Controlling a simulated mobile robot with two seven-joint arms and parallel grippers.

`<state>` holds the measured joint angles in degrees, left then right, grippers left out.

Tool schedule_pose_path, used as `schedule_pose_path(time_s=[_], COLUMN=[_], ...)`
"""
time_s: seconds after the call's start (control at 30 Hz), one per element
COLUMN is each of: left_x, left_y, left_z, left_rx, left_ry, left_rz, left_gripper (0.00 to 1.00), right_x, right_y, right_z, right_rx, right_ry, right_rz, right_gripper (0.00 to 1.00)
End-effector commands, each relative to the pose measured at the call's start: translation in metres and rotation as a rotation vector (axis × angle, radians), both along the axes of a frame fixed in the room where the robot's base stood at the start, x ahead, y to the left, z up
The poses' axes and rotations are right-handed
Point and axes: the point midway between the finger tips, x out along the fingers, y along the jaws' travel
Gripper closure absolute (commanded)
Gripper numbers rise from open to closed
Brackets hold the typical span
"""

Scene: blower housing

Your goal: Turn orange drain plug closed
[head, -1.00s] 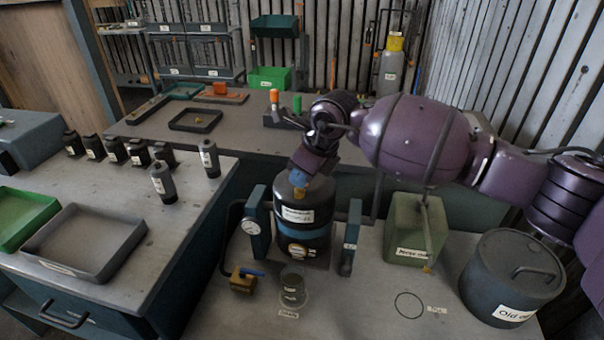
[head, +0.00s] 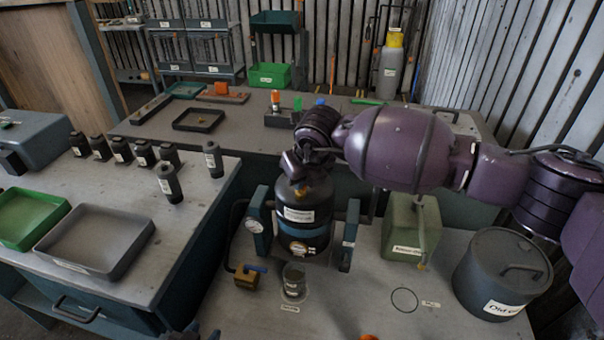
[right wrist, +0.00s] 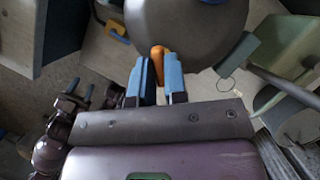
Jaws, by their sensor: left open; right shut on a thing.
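The orange drain plug (right wrist: 157,54) shows in the right wrist view at the edge of a dark round body (right wrist: 190,30). My right gripper (right wrist: 160,62) is shut on the plug, with a blue finger on each side of it. In the head view the dark blower housing (head: 303,215) stands upright on the bench, and my right arm comes from the right to its top; the fingers there are not clear. My left gripper (head: 190,332) shows only partly at the bottom edge of the head view. It is open and away from the housing.
A gauge stand (head: 258,222) is left of the housing. A brass valve (head: 247,278) and a small clear cup (head: 294,280) are in front. A green can (head: 410,230) and a large dark drum (head: 503,265) stand right. The front bench around the marked circle (head: 404,300) is clear.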

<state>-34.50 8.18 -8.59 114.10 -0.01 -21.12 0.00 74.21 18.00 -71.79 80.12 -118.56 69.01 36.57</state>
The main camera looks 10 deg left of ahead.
Motion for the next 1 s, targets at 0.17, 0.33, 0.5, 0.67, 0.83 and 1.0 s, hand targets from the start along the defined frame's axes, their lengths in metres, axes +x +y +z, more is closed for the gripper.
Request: schedule_pose_path(time_s=[0.17,0.33,0.5,0.67,0.83,1.0], left_x=[0.0023,0.0029,0.0024,0.0019,0.0003,-0.0023], left_y=[-0.0002,-0.0004,-0.0003,-0.0003,-0.0001,0.0003], left_z=[0.0031,0.0023,0.0005,-0.0016,-0.0037,-0.0058], left_rx=[0.001,0.000,0.000,0.000,0.000,0.000], left_ry=[-0.005,-0.006,-0.004,-0.002,0.002,0.007], left_rz=[-0.001,-0.002,-0.002,-0.002,-0.001,0.001], left_gripper=[0.57,0.57,0.57,0.57,0.57,0.57], right_x=[-0.0008,-0.0008,-0.0011,-0.0012,-0.0012,-0.0011], right_y=[0.0019,0.0023,0.0033,0.0044,0.0054,0.0065], right_z=[0.0011,0.0004,0.0001,0.0003,0.0003,0.0004], right_rx=[0.001,0.000,0.000,0.000,0.001,0.001], right_ry=[-0.001,-0.002,-0.001,-0.002,-0.001,-0.001], right_rz=[-0.165,-0.329,-0.490,-0.642,-0.804,-0.966], right_gripper=[1.00,1.00,1.00,1.00,1.00,1.00])
